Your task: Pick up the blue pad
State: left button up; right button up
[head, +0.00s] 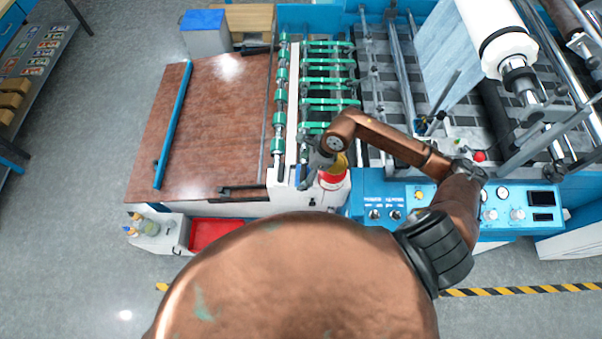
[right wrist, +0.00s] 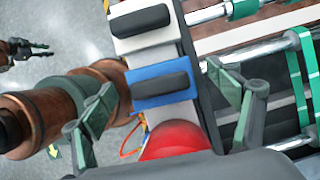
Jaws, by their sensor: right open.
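The blue pad (right wrist: 164,99) carries a black raised grip and lies between the two fingers of my right gripper (right wrist: 163,82) in the right wrist view. The fingers are spread wide, one on each side, with gaps to the pad; the gripper is empty. In the head view my right gripper (head: 309,172) hangs over the front end of the roller unit, and a small blue patch of the pad (head: 299,171) shows beside it. A small dark two-fingered gripper, seemingly my left one (right wrist: 28,49), shows at the left of the right wrist view; its opening is unclear.
A similar white pad (right wrist: 148,40) with a black grip lies beside the blue one. A round red object (right wrist: 174,139) is close below it; a red and yellow container (head: 332,178) stands there in the head view. Green-banded rollers (head: 279,100) and a brown table (head: 215,125) lie beyond.

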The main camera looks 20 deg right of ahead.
aim_at(303, 170)
jog(key=shift+c, duration=0.5)
jog(key=shift+c, duration=0.7)
jog(key=c, duration=1)
notch_tip(303, 170, up, 9)
jog(key=shift+w+f+b, duration=0.1)
jog(key=shift+b, duration=1)
jog(key=shift+r, duration=0.6)
